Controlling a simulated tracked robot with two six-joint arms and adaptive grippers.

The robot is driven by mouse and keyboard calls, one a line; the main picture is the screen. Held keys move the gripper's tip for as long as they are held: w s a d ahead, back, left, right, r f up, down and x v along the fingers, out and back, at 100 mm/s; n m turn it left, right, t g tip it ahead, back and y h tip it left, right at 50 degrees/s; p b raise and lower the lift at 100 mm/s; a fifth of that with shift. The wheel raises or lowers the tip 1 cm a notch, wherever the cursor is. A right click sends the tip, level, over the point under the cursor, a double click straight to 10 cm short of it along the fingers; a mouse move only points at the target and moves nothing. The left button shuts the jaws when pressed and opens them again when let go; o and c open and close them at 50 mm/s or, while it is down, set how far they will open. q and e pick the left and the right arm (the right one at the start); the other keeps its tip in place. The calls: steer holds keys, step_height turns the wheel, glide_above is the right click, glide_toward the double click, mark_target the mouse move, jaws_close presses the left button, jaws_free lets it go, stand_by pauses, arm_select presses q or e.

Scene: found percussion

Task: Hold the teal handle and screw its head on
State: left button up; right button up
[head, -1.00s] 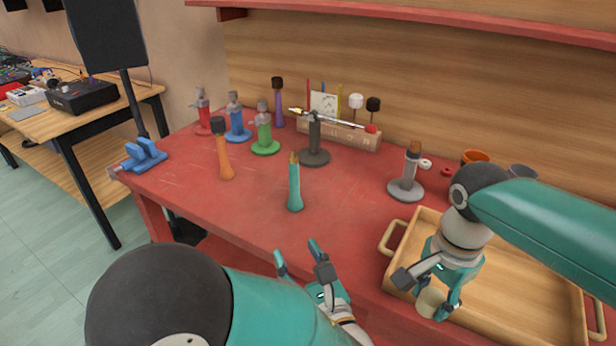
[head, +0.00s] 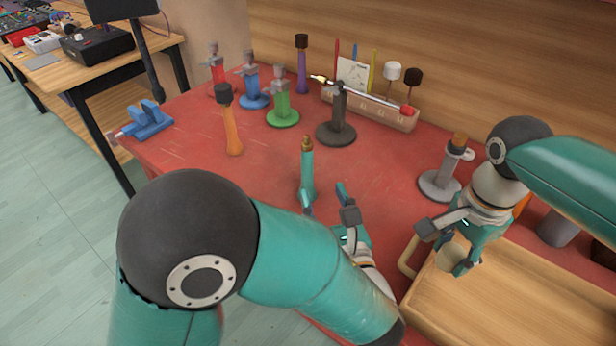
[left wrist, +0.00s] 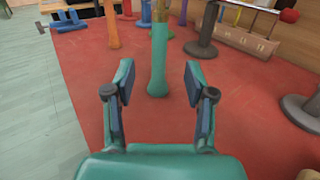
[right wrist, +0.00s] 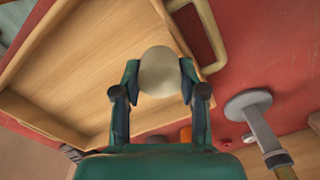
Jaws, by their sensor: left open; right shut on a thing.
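The teal handle (head: 307,172) stands upright on the red table with a brass-coloured threaded top and nothing on it. My left gripper (head: 325,198) is open just in front of it. In the left wrist view the handle (left wrist: 158,55) stands ahead, between and beyond the open fingers (left wrist: 157,85), apart from them. My right gripper (head: 447,250) is shut on a cream, round-ended head (head: 453,258), held above the edge of the wooden tray. In the right wrist view the same head (right wrist: 160,72) sits between the fingertips.
The wooden tray (head: 520,305) lies at the right. A grey stand (head: 440,185) is behind my right gripper. An orange handle (head: 232,125), a green stand (head: 282,115), a dark stand (head: 337,130) and a rack (head: 375,110) stand behind the teal handle. Table around the teal handle is clear.

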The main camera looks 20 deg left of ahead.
mark_target(309, 162)
arm_select(q)
steer(key=shift+p+x, duration=0.4)
steer(key=shift+x, duration=2.9)
arm_select(e)
steer(key=shift+s+r, duration=0.1)
steer(key=shift+r, duration=0.35)
arm_select(q)
steer(key=shift+w, duration=0.1)
steer(key=p+x, duration=0.1)
steer(key=x, duration=0.4)
arm_select(e)
steer(key=shift+r, duration=0.5)
arm_select(q)
jaws_close()
